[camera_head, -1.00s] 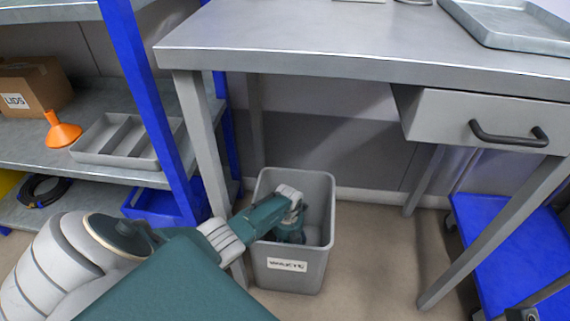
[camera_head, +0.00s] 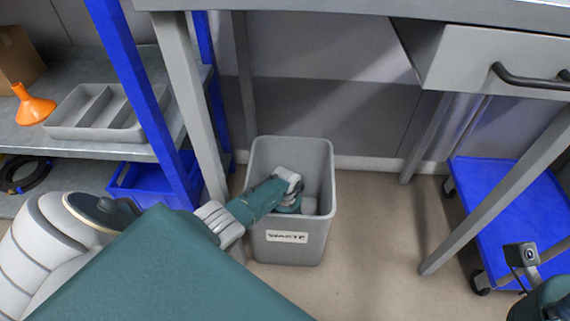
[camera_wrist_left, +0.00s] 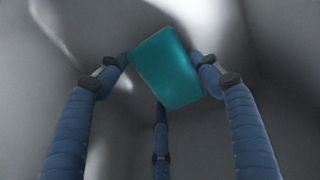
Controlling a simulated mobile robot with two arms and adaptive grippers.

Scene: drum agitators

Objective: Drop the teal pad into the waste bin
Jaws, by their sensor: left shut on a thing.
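The grey waste bin (camera_head: 288,248), with a white WASTE label, stands on the floor under the workbench. My left arm reaches over its near left rim, and my left gripper (camera_head: 292,204) is down inside the bin opening. In the left wrist view the teal pad (camera_wrist_left: 168,68) is held between the fingertips of the left gripper (camera_wrist_left: 163,70), with the bin's grey inner walls around it. The pad is hidden in the head view. Part of my right arm shows at the lower right; its fingers are out of frame.
A bench leg (camera_head: 188,110) and blue shelf post (camera_head: 140,90) stand to the left. A blue cart (camera_head: 510,215) is at the right. Floor right of the bin is clear.

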